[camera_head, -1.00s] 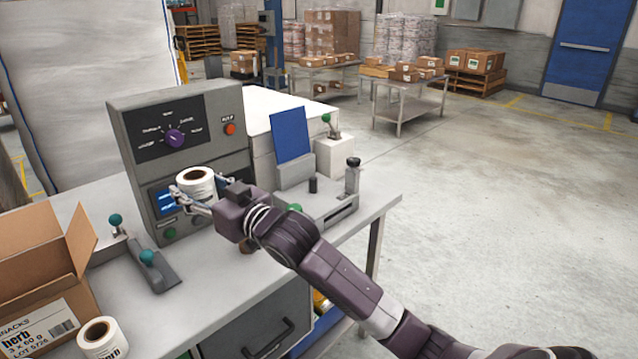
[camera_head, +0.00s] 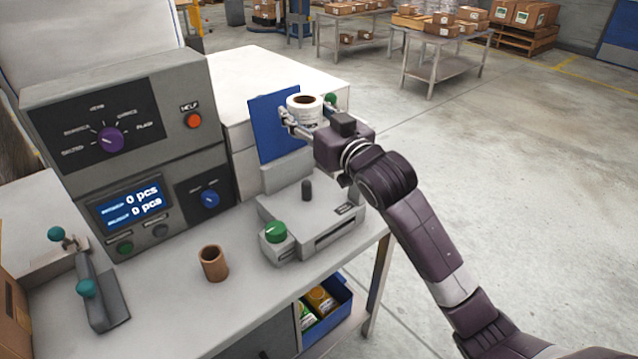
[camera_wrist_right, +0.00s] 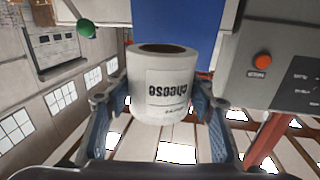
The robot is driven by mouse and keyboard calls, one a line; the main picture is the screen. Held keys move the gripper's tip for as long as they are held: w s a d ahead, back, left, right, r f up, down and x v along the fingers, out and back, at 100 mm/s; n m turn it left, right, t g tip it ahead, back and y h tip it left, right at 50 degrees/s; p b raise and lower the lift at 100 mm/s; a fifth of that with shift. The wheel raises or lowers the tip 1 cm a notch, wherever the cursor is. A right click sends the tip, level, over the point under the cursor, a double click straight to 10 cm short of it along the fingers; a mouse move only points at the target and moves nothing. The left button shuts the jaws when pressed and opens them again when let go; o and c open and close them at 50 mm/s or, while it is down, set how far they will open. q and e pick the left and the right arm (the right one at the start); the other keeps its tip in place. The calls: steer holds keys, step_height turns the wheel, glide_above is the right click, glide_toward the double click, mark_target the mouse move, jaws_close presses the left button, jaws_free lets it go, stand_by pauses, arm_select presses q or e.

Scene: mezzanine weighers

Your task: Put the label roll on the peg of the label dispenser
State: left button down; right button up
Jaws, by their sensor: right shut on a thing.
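The white label roll (camera_head: 304,112) has a brown core with its hole facing up. My right gripper (camera_head: 308,118) is shut on its sides. In the right wrist view the roll (camera_wrist_right: 162,88) sits between the two fingers (camera_wrist_right: 160,100), and its label reads "cheese" upside down. The grey label dispenser (camera_head: 325,222) stands on the bench, with a short dark upright peg (camera_head: 306,190) on its top. The roll is held above and behind the peg, apart from it, in front of the blue panel (camera_head: 272,128). My left gripper is not in view.
A grey control box (camera_head: 130,130) with a purple knob and display stands left of the dispenser. A brown cardboard core (camera_head: 213,263) stands on the bench. A green knob (camera_head: 276,232) is at the dispenser's front left. A blue bin (camera_head: 330,310) sits below the bench top.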

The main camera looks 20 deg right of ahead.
mark_target(308, 185)
step_height(308, 185, down, 18)
steer(key=shift+s+a+f, duration=0.15)
steer(key=shift+f, duration=0.1)
stand_by(0.3)
steer(key=o, duration=0.8)
steer(key=shift+f, duration=0.15)
steer(key=o, duration=0.5)
steer(key=shift+c, duration=0.2)
steer(key=shift+r, duration=0.3)
steer(key=s, duration=0.3)
steer(key=s+d, duration=0.1)
steer(key=s, duration=0.3)
steer(key=s+d+b, duration=0.1)
steer(key=s, duration=0.2)
steer(key=shift+s+f, duration=0.15)
steer(key=shift+s, duration=0.05)
steer(key=shift+s+d, duration=0.1)
steer(key=shift+s, duration=0.6)
